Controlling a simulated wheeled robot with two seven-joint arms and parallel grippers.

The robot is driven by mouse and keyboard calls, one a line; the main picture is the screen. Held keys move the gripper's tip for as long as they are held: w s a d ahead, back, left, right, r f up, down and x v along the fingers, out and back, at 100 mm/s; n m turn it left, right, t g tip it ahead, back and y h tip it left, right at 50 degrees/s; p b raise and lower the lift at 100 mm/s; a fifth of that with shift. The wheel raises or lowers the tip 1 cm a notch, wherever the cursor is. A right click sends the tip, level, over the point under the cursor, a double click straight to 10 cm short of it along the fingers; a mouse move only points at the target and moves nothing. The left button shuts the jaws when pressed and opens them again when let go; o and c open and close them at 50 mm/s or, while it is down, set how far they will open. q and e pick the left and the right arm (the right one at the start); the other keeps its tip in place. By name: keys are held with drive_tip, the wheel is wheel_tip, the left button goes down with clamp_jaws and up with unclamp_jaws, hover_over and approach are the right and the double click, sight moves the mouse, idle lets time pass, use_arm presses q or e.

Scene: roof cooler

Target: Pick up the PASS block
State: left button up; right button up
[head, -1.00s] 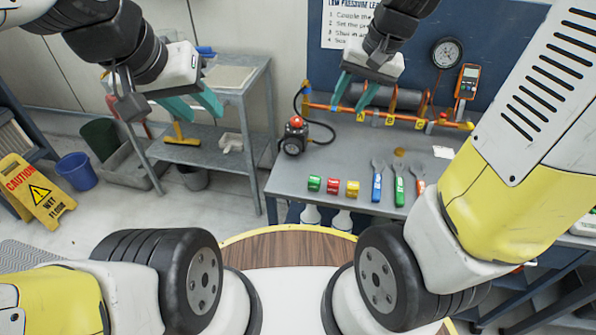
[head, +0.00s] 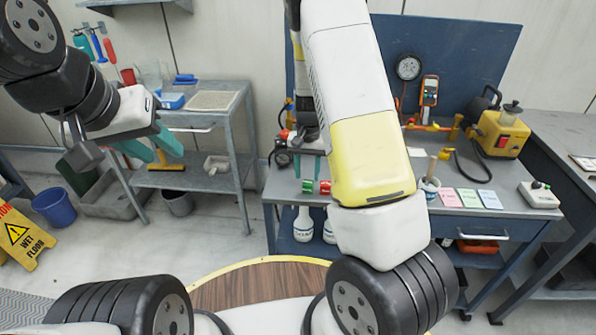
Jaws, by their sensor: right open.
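A small green block (head: 308,186) and a red block (head: 325,187) sit side by side near the front edge of the grey workbench (head: 283,186). No lettering is legible on them, so I cannot tell which says PASS. My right gripper (head: 308,168) is open, its teal fingers pointing down just above and behind the green block. Whether a finger touches it cannot be told. My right forearm hides the yellow block and much of the bench. My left gripper (head: 153,150) is open and empty, in front of the grey shelf cart at left.
A grey cart (head: 217,120) stands left, with a blue bucket (head: 54,207) and wet-floor sign (head: 22,236) near it. On the bench's right are a yellow pump (head: 502,134), coloured cards (head: 468,198) and a white control box (head: 539,195). White bottles (head: 303,224) stand below the bench.

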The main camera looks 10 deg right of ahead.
sight(308, 182)
wheel_tip(308, 182, down, 5)
drive_tip(key=shift+s+d+r, duration=0.1)
drive_tip(key=shift+d+r, duration=0.05)
drive_tip(key=shift+r, duration=0.05)
clamp_jaws()
